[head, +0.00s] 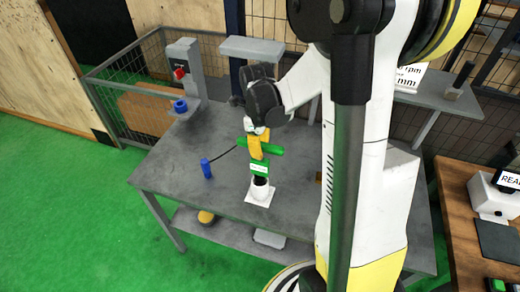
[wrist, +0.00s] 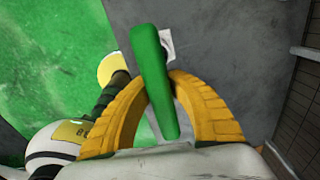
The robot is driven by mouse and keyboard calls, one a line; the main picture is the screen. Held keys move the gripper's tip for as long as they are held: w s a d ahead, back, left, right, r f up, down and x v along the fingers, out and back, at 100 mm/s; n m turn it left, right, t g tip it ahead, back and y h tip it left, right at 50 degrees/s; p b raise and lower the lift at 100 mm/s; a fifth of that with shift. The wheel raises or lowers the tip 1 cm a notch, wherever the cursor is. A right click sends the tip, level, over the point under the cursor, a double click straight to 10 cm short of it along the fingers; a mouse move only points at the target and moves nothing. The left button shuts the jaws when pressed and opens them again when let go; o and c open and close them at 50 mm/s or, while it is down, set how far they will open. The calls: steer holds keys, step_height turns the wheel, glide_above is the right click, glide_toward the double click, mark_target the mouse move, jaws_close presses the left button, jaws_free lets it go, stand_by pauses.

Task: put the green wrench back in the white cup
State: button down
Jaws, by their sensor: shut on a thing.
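The green wrench (head: 274,150) is held in my gripper (head: 255,150), whose orange fingers are closed on it. Its bar lies crosswise, and a green part with a white label hangs below. The white cup (head: 260,193) stands upright on a white square, directly beneath in the head view. The wrench's lower end overlaps the cup's dark mouth; I cannot tell whether it is inside or above. In the wrist view the wrench (wrist: 152,75) runs between both fingers (wrist: 172,105). There the cup is mostly hidden behind it, with only a white patch showing.
The grey table (head: 225,200) is mostly clear around the cup. Mesh fencing runs behind.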

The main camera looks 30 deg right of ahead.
steer(key=shift+f+b, duration=1.45)
steer(key=shift+f, duration=0.25)
steer(key=c, duration=1.2)
jaws_free()
steer(key=shift+c, duration=0.2)
steer(key=r, duration=1.2)
steer(key=shift+a, duration=0.2)
steer(key=s+a+f+n+t+b, duration=0.3)
steer(key=s+a+f+n+b, duration=0.1)
steer(key=n, duration=1)
steer(key=s+a+f+n+t+b, duration=0.4)
steer(key=a+n+b, duration=0.4)
steer(key=n, duration=0.7)
steer(key=s+a+f, duration=0.1)
steer(key=s, duration=0.1)
steer(key=shift+s+f+b, duration=0.25)
steer(key=shift+s+b, duration=0.1)
steer(key=shift+s, duration=0.05)
